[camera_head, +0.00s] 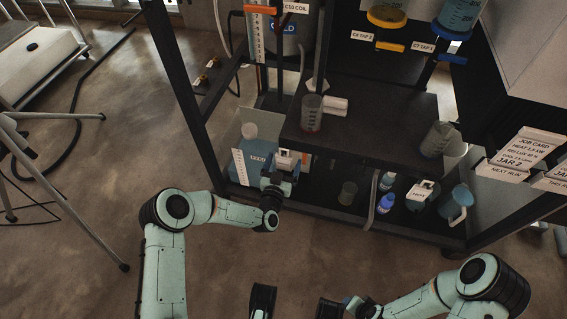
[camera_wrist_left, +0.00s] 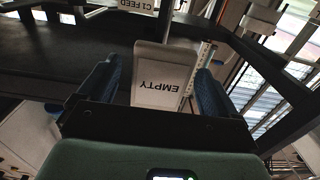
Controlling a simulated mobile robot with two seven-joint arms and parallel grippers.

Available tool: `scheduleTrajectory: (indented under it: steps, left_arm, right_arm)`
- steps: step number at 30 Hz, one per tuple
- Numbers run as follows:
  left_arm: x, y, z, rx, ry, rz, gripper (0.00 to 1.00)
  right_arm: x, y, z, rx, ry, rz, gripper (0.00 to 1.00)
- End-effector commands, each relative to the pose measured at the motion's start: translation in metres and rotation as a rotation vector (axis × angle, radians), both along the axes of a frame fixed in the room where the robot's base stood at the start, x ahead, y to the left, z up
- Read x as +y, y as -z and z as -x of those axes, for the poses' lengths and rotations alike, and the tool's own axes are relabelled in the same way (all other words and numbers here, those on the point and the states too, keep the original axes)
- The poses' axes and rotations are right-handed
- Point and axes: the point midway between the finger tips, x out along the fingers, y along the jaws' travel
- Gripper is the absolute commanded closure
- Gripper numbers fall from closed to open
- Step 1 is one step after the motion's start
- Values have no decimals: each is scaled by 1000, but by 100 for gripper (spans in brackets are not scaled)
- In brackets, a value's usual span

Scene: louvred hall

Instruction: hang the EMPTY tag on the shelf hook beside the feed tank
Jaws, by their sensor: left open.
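The EMPTY tag (camera_wrist_left: 160,78) is a white plate with black lettering, upside down in the left wrist view. It stands between the two blue-padded fingers of my left gripper (camera_wrist_left: 160,88), which is open with a gap at the sides of the tag. In the head view my left gripper (camera_head: 281,181) is at the lower shelf, just right of the feed tank (camera_head: 257,152), and a small white piece of the tag (camera_head: 287,159) shows above it. The hook is not clearly visible; I cannot tell whether the tag hangs on it. My right gripper (camera_head: 332,307) is partly cut off at the bottom edge.
A dark upper shelf (camera_head: 380,129) holds a beaker (camera_head: 311,112) and a tilted jar (camera_head: 436,139). Bottles, a jug (camera_head: 456,203) and a HOT tag (camera_head: 420,194) stand below. Dark posts frame the rack. A C1 FEED label (camera_wrist_left: 138,5) shows in the wrist view.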

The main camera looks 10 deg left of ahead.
Motion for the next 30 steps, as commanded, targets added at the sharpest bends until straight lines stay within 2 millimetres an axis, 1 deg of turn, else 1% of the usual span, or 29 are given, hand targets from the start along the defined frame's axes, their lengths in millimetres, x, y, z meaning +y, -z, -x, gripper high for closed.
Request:
scheduleTrajectory:
  steps: [6,16,21,30]
  left_arm:
    - [1,-3,24,3,1,1,8]
    - [2,-2,62,2,0,0,8]
    - [2,0,69,1,0,0,8]
    - [2,0,69,1,0,0,8]
  right_arm:
    - [0,-19,2,-4,-1,0,56]
    - [0,-40,3,-9,-1,0,56]
    - [0,-43,3,-10,0,0,56]
    - [0,-43,2,-15,-1,1,56]
